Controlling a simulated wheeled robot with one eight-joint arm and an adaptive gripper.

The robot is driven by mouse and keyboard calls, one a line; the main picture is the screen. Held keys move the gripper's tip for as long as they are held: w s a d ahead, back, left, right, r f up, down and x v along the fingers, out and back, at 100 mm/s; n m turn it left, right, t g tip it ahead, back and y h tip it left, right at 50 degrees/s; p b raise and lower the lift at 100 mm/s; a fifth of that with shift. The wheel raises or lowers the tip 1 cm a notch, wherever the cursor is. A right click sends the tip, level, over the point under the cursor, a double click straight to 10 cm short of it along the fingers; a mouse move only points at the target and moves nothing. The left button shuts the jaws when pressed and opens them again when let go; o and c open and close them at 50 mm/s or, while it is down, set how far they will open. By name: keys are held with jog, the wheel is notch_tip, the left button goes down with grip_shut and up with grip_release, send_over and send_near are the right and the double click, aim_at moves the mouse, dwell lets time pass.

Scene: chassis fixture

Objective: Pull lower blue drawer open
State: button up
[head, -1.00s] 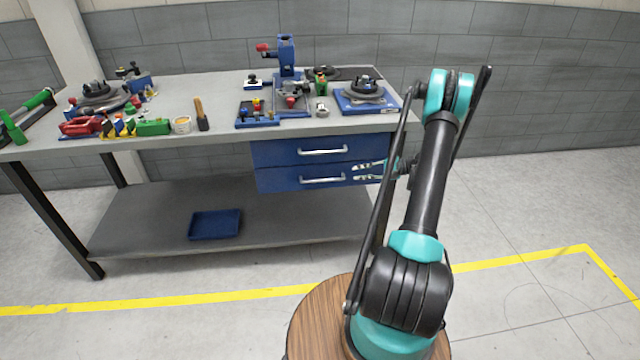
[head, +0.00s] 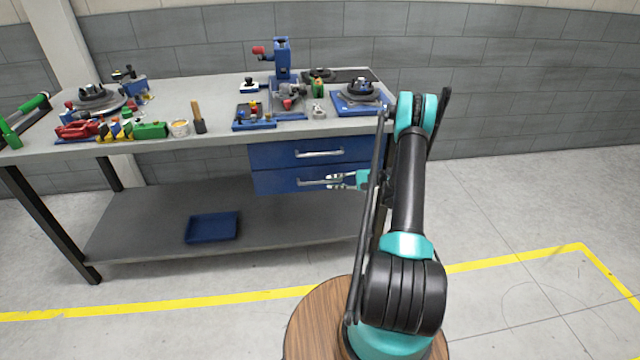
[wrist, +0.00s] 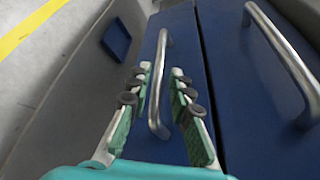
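The lower blue drawer (head: 275,182) sits under the right part of the bench top and looks closed. Its silver bar handle (head: 312,182) also shows in the wrist view (wrist: 155,105). My gripper (head: 338,181) is at the right end of that handle in the head view. In the wrist view my gripper (wrist: 161,72) has its two green-padded fingers apart, one on each side of the handle. A gap shows between the handle and each finger. The right part of the lower drawer is hidden behind my arm in the head view.
The upper blue drawer (head: 275,155) with its own handle (head: 320,153) is just above; its handle (wrist: 285,60) is right of my fingers in the wrist view. A blue tray (head: 212,228) lies on the lower shelf (head: 140,225). Floor before the bench is clear.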

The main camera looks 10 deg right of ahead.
aim_at(325, 182)
jog(key=shift+x, duration=3.05)
grip_shut()
